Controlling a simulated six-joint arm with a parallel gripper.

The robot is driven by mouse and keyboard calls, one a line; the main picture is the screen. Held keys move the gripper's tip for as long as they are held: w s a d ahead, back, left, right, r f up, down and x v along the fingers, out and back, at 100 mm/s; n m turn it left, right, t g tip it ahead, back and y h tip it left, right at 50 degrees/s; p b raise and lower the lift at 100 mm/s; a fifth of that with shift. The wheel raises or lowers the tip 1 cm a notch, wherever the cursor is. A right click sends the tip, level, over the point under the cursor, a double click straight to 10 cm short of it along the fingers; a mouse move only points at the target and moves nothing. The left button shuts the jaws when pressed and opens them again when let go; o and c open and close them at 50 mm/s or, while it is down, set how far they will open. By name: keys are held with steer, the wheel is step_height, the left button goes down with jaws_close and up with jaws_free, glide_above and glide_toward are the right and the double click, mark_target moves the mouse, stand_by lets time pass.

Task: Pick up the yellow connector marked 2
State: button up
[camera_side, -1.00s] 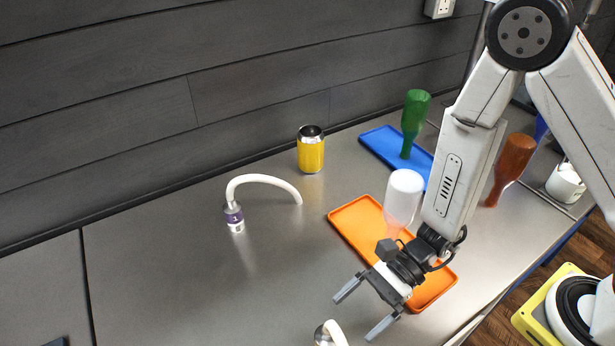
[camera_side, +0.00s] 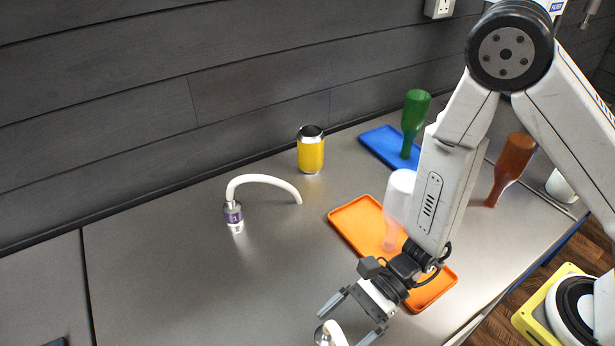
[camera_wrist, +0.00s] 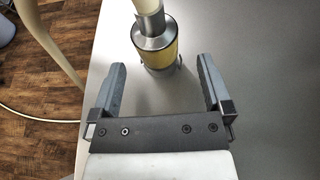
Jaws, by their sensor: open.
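In the wrist view, a connector with a yellow band (camera_wrist: 158,50) and metal ends stands on the grey bench, with a pale hose from its top. No number can be read on it. My gripper (camera_wrist: 160,75) is open, and the connector is just beyond and between its fingertips, not gripped. In the side view, my gripper (camera_side: 350,318) is low near the bottom edge. The connector's metal end (camera_side: 322,335) and white hose show there, mostly cut off by the frame. Another connector, with a purple band (camera_side: 233,215) and a white curved hose, stands further left.
A yellow can (camera_side: 311,152) stands near the wall. An orange tray (camera_side: 352,222) with a clear upturned bottle (camera_side: 399,200) lies behind my gripper. A blue tray (camera_side: 380,143) with a green bottle (camera_side: 414,115) and a brown bottle (camera_side: 513,160) are further back. The bench's left-middle is clear.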

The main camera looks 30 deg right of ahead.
mark_target(325, 345)
steer(key=shift+x, duration=2.15)
steer(key=shift+d, duration=0.1)
jaws_close()
